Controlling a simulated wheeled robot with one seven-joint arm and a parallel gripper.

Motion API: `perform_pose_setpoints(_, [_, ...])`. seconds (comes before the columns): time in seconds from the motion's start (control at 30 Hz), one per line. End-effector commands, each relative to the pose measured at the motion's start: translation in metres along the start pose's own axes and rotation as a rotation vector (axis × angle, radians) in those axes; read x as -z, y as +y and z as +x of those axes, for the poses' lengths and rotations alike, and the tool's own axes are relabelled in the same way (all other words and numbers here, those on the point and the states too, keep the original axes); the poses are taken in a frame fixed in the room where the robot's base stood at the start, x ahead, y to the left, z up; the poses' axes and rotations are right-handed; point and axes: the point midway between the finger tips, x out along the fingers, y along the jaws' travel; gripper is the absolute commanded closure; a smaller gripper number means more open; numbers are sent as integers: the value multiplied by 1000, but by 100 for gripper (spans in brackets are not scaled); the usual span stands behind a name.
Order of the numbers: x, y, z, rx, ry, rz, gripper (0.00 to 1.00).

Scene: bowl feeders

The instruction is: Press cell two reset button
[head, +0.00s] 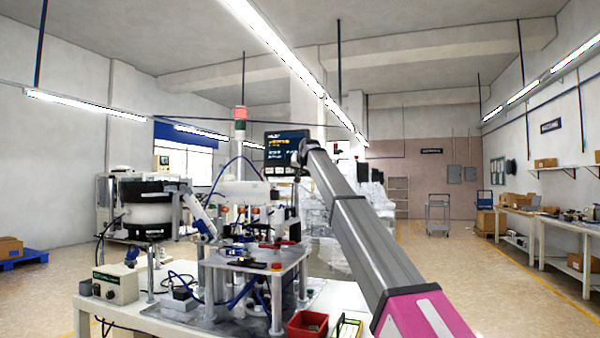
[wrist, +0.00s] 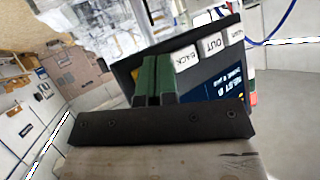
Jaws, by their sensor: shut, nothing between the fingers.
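The control panel (head: 287,145) stands on the machine near the middle of the head view, with a lit dark display and a row of pale keys along its bottom. In the wrist view the panel (wrist: 205,75) appears turned round, with white keys lettered BACK (wrist: 187,58) and OUT (wrist: 212,46) and a third at its edge. My gripper (wrist: 157,62) is shut and empty, its green fingertips over the panel's key side beside BACK. A yellow patch shows left of the fingers. I cannot read a reset label; the fingers hide part of the panel. I cannot tell whether they touch it.
A red bin (head: 307,325) and a small control box (head: 115,284) sit on the white table. A red-topped signal tower (head: 239,125) rises left of the panel.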

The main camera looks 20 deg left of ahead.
Motion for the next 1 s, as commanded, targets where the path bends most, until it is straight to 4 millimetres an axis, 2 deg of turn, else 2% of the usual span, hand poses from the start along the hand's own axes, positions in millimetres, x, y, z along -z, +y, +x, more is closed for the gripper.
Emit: perform_pose_setpoints(1.0, [5,5,7,0,0,0,100])
